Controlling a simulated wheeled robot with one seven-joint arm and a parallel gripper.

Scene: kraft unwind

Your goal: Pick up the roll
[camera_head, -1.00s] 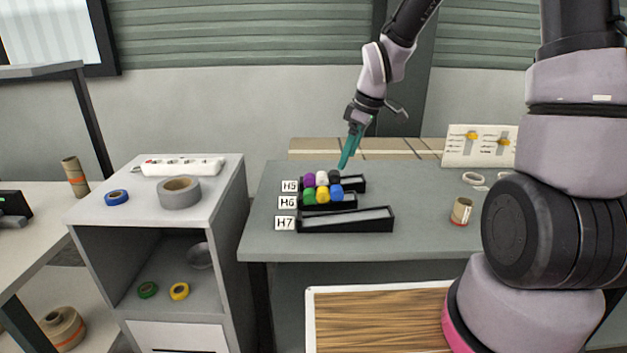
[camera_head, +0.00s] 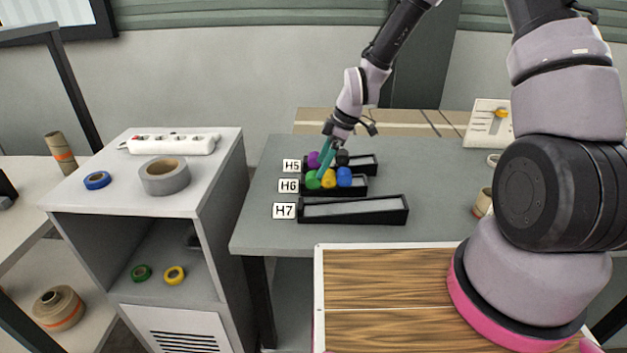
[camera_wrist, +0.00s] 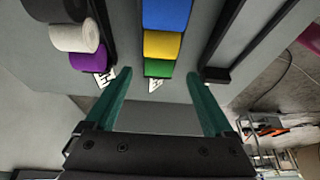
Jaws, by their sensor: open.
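Several coloured rolls sit in black trays on the grey table. The tray at label H6 holds a green roll (camera_head: 312,180), a yellow roll (camera_head: 328,178) and a blue roll (camera_head: 344,177). The H5 tray holds a purple roll (camera_head: 313,159), a black roll (camera_head: 342,157) and a white roll, mostly hidden by my gripper in the head view. My gripper (camera_head: 322,168) is open, its teal fingers pointing down at the left end of these trays. In the wrist view the green roll (camera_wrist: 158,67) lies between and beyond the fingertips (camera_wrist: 159,76), with the yellow roll (camera_wrist: 162,45) behind it.
The H7 tray (camera_head: 404,212) is empty, in front of H6. A grey cabinet (camera_head: 222,150) on the left carries a power strip (camera_head: 172,144), a grey tape roll (camera_head: 164,176) and a blue tape roll (camera_head: 97,180). Green and yellow tapes lie on its shelf.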

